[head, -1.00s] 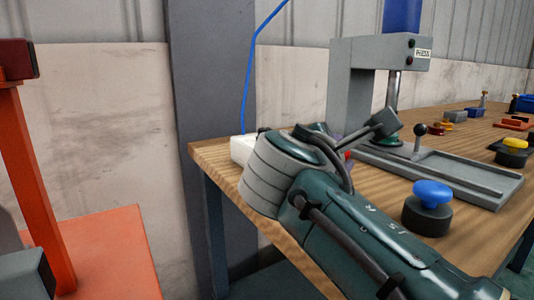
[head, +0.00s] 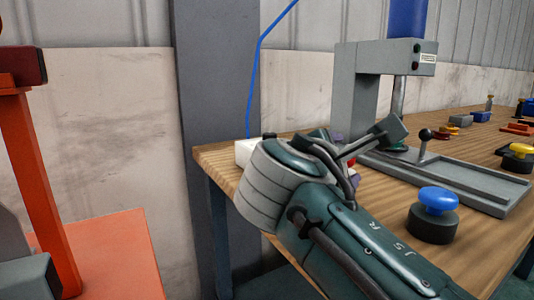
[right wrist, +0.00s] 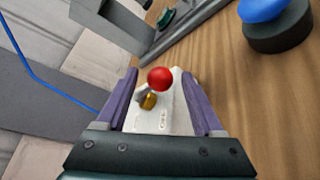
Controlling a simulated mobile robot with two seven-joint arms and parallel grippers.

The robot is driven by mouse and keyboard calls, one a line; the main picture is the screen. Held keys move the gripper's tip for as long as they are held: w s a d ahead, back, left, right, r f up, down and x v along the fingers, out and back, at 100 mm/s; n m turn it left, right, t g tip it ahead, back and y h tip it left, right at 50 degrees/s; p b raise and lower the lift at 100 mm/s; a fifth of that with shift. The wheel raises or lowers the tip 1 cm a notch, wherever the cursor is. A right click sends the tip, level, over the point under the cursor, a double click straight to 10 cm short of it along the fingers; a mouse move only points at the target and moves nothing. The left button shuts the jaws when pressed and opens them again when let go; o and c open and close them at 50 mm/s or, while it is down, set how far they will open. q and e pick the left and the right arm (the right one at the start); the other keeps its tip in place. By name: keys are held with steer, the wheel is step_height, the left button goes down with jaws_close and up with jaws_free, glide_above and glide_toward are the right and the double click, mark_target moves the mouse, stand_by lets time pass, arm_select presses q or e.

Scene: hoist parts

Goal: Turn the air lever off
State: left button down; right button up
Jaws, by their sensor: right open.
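The air lever (right wrist: 160,79) has a red ball knob on a short arm, with a brass fitting below it, on a white block (right wrist: 160,116). In the right wrist view the knob stands between the two purple fingers of my right gripper (right wrist: 160,76), which is open with a gap on both sides. In the head view the corner of the white block (head: 242,152) shows at the bench's left end; my right wrist hides most of the lever and the gripper. How far the fingertips are from the knob in depth is hard to tell. My left gripper is not in view.
The wooden bench (head: 500,240) carries a grey press (head: 365,95), a blue-topped button (head: 437,200) and a yellow-topped one (head: 519,150). A blue hose (head: 253,85) runs up a grey column behind the block. An orange stand (head: 45,180) is at left.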

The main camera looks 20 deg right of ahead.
steer(key=p+v, duration=0.1)
steer(key=v, duration=0.7)
steer(key=shift+s+a, duration=0.25)
steer(key=s+d+m+g+y+p, duration=0.2)
steer(key=s+m+g+y+p, duration=0.15)
steer(key=s+p, duration=0.3)
steer(key=s+d+m+g+y+p, duration=0.2)
steer(key=s+d+m+p, duration=0.15)
steer(key=s+p, duration=0.35)
steer(key=s+a+r+m+g+y+p, duration=0.1)
steer(key=s+a+r+m+y+p, duration=0.15)
steer(key=s+r+p, duration=0.4)
steer(key=s+a+r+m+g+y+p, duration=0.1)
steer(key=s+a+r+m+y+p, duration=0.1)
steer(key=s+r+m+y+p, duration=0.4)
step_height(320, 180, up, 34)
steer(key=w+n+h+p, duration=0.1)
steer(key=n+h+p, duration=0.1)
steer(key=p, duration=3.3)
steer(key=shift+w+p, duration=0.25)
steer(key=shift+p, duration=0.15)
steer(key=shift+n+t, duration=0.25)
